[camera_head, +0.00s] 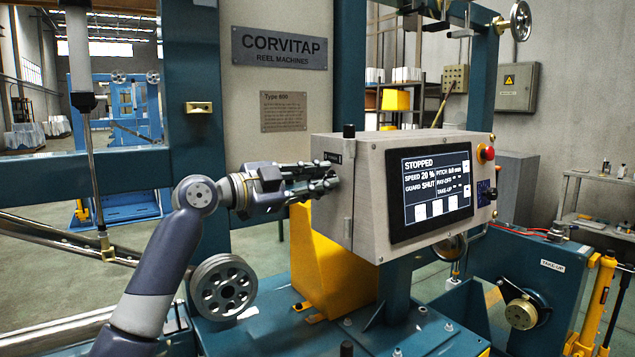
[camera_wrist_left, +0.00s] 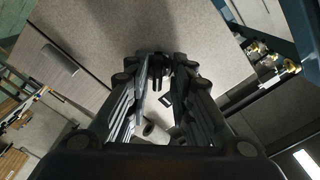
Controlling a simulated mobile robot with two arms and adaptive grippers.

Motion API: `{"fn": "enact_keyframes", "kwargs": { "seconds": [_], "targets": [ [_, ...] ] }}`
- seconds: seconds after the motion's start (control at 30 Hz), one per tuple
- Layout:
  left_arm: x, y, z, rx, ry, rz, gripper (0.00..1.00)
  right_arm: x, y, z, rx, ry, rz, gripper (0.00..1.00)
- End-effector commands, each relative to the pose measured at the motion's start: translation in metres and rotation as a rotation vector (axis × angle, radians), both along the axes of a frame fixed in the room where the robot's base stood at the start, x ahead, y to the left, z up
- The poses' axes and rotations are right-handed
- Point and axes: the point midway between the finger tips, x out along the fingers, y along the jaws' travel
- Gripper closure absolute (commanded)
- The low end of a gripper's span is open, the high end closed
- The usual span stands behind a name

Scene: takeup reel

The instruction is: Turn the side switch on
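The grey control box (camera_head: 368,200) stands on a teal post, and its front screen reads STOPPED, SPEED 20 %, GUARD SHUT. In the left wrist view, the fingertips of my left gripper (camera_wrist_left: 160,62) close in around a small dark part (camera_wrist_left: 158,72), which looks like the switch. Whether the fingers touch or grip it, I cannot tell. My right gripper is not in view.
A red button (camera_head: 487,153) and a blue-plated knob (camera_head: 486,193) are on the box's right side. A yellow guard (camera_head: 338,262) stands below and behind the box. A grey spoked wheel (camera_head: 223,287) lies right of my forearm. Teal frame posts stand close around my arm.

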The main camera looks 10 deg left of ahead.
Motion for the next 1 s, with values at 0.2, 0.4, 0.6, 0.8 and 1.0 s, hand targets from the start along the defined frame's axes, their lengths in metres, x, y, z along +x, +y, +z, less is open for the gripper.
{"fn": "enact_keyframes", "kwargs": {
  "seconds": [0.2, 0.4, 0.6, 0.8, 1.0],
  "targets": [
    [0.0, -0.001, -0.001, 0.001, 0.003, -0.001, 0.72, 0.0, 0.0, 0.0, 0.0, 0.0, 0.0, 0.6],
    [-0.004, 0.004, -0.003, 0.002, 0.005, -0.001, 0.72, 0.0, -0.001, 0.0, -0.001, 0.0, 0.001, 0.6],
    [-0.028, 0.029, -0.003, 0.005, 0.003, 0.002, 0.72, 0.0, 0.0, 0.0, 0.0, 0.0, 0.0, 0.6],
    [-0.058, 0.059, -0.003, 0.004, 0.004, 0.002, 0.72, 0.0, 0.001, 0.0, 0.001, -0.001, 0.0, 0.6],
    [-0.079, 0.078, -0.002, 0.002, 0.003, -0.001, 0.72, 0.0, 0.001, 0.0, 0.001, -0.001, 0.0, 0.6]
  ]
}}
